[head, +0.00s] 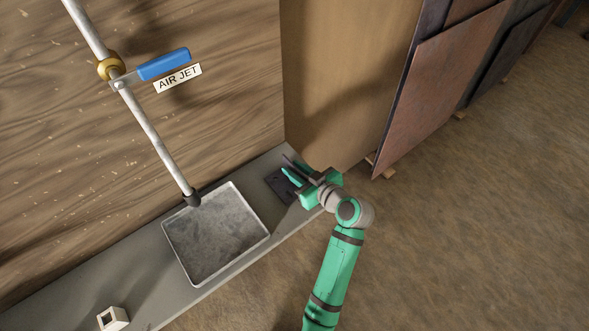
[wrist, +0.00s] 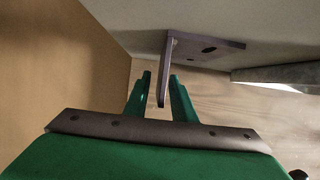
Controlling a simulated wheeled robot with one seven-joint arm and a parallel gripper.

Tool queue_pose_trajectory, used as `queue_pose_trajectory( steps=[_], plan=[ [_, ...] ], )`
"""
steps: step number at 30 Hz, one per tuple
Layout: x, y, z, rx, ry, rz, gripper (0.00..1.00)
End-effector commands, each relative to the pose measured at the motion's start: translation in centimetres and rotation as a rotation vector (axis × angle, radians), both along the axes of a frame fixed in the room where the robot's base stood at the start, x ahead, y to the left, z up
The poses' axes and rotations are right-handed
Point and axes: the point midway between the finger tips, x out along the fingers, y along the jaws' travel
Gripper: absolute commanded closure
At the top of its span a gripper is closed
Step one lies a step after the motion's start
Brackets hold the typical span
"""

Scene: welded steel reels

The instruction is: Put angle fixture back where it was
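The angle fixture (head: 279,186) is a dark steel bracket on the grey bench, right of the tray. In the wrist view its flat plate (wrist: 214,47) with a slot lies against the bench surface, and its flange (wrist: 166,75) stands out from it between my fingers. My gripper (head: 293,172) is at the fixture, and its two green fingers also show in the wrist view (wrist: 160,80). The fingers are apart, one on each side of the flange. A gap shows on the left finger's side; contact on the right side cannot be told.
A metal tray (head: 264,238) sits on the bench (head: 174,302) beneath a pipe with a blue-handled valve (head: 164,64) labelled AIR JET. A small cream block (head: 113,319) stands at the lower left. A brown panel (head: 345,80) rises close behind my gripper; steel sheets (head: 436,88) lean farther right.

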Motion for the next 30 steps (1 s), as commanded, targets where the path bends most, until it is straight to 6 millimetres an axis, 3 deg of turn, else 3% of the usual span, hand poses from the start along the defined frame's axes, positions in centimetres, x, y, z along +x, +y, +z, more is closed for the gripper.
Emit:
queue_pose_trajectory(
  steps=[5, 18, 30],
  plan=[
    [-1.3, -1.3, 0.8, 0.0, -0.001, -0.006, 0.77],
    [-7.4, -5.4, 4.0, -0.001, -0.002, -0.001, 0.77],
    [-9.0, -6.5, 4.7, 0.0, 0.0, 0.001, 0.77]
  ],
)
